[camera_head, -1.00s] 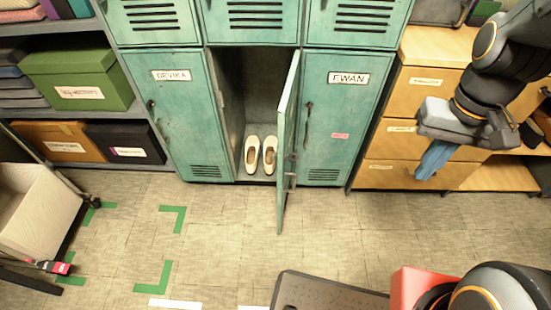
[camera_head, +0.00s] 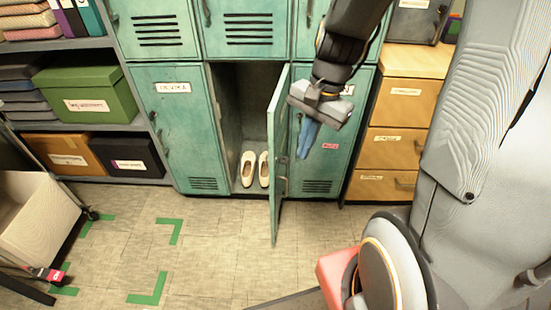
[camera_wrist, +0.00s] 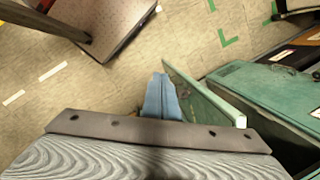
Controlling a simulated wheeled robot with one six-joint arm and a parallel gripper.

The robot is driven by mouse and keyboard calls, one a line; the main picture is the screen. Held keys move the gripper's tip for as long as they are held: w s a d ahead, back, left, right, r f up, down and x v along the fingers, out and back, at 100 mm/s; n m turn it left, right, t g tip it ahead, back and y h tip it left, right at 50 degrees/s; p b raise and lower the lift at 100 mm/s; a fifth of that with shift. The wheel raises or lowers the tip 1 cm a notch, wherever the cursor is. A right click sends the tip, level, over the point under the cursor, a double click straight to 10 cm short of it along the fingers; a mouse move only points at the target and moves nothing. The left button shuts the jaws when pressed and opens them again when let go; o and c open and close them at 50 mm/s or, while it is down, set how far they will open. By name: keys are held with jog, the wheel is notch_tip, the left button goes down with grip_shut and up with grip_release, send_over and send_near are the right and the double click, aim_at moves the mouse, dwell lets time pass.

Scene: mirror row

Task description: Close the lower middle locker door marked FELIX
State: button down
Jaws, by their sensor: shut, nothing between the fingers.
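The lower middle locker door (camera_head: 277,150) is teal and stands open, swung out toward me and seen nearly edge-on. No FELIX label is readable from here. In the wrist view the door (camera_wrist: 207,97) runs just right of my fingers. My gripper (camera_head: 309,140) has blue fingers pressed together with nothing between them. It is to the right of the door in the head view, in front of the EWAN door. The blue fingers (camera_wrist: 161,97) look very close to the door; I cannot tell if they touch. The open locker compartment (camera_head: 240,100) holds white shoes (camera_head: 256,169) at the bottom.
The shut left lower door (camera_head: 178,125) and shut right lower door (camera_head: 330,155) flank the opening. A wooden drawer unit (camera_head: 396,120) stands right, shelves with a green box (camera_head: 88,92) left. A pale bin (camera_head: 42,215) is at the left. Floor before the lockers is clear, with green tape marks (camera_head: 150,290).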

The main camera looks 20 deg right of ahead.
jog(key=w+d+f+m+t+y+b, duration=0.2)
jog(key=w+d+f+m, duration=0.35)
jog(key=w+m, duration=0.55)
jog(key=w+a+f+m+b, duration=0.1)
jog(key=a+f, duration=0.5)
jog(key=f, duration=0.2)
jog(key=shift+w+a+f+m, duration=0.15)
jog(key=shift+a+f+m, duration=0.2)
jog(key=shift+m, duration=0.05)
